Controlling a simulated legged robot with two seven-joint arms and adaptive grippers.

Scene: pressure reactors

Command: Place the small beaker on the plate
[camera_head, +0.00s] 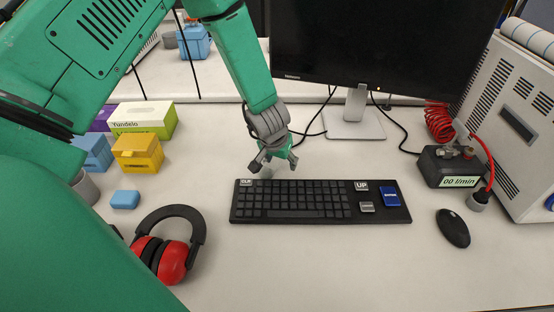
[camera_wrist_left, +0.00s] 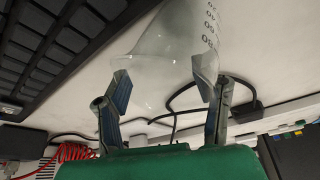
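The small beaker (camera_wrist_left: 165,58) is clear glass with dark graduation marks. In the left wrist view it sits between the two fingers of my left gripper (camera_wrist_left: 163,88), with a finger against each side. In the head view my left gripper (camera_head: 275,162) points down just behind the keyboard's back edge, and the clear glass cannot be made out there. I cannot tell how far the beaker is above the table. No plate can be made out in either view. My right gripper is not in view.
A black keyboard (camera_head: 310,202) lies in the middle, with a mouse (camera_head: 453,228) to its right. A monitor stand (camera_head: 354,118) is behind. Red ear defenders (camera_head: 170,258), a blue block (camera_head: 125,199) and boxes (camera_head: 138,152) are left. A flow meter (camera_head: 450,168) stands right.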

